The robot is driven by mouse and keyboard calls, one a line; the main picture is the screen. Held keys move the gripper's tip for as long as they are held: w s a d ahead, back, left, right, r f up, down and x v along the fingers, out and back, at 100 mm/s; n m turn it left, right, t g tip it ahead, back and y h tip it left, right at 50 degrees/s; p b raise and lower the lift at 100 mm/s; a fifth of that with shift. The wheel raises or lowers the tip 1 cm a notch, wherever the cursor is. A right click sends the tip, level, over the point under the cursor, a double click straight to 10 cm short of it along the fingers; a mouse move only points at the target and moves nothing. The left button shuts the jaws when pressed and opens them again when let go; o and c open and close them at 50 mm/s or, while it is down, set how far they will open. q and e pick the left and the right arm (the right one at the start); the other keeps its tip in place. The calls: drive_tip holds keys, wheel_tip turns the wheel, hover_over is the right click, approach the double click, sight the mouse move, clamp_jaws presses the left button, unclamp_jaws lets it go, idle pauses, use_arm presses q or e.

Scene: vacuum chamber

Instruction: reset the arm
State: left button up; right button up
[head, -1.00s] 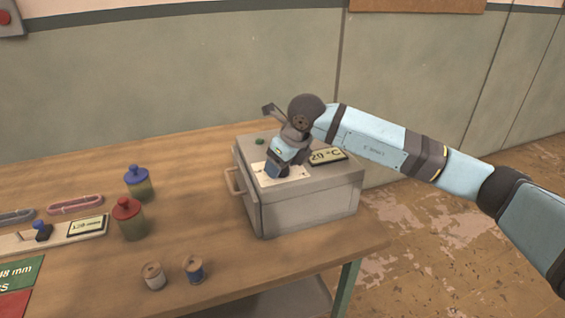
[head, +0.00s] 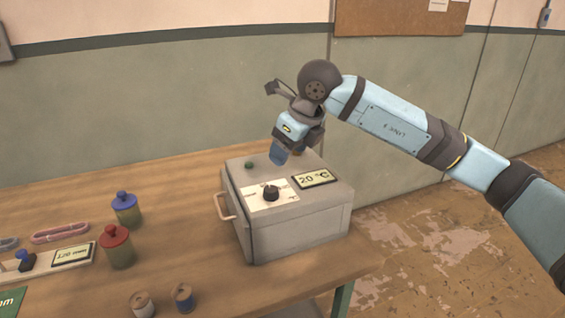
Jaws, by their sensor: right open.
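My right arm comes in from the right, and its gripper (head: 279,158) hangs above the back of the grey box (head: 300,225), pointing down. The gripper is open and I see nothing held in it. It is apart from the black knob (head: 271,193) on the box's white dial plate (head: 252,199). The box also has a green button (head: 249,165), a display (head: 315,179) reading 20 °C and a handle (head: 226,207) on its left side. My left gripper is not in view.
A blue-lidded jar (head: 126,210) and a red-lidded jar (head: 117,248) stand left of the box. Two small spools (head: 142,304) (head: 184,298) stand at the front. A pink clip-like piece (head: 60,236) and a display (head: 73,254) lie at the left. The wooden table (head: 190,250) has bare room between.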

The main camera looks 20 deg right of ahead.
drive_tip(key=shift+s+r, duration=0.1)
drive_tip(key=shift+r, duration=0.25)
drive_tip(key=shift+f, duration=0.1)
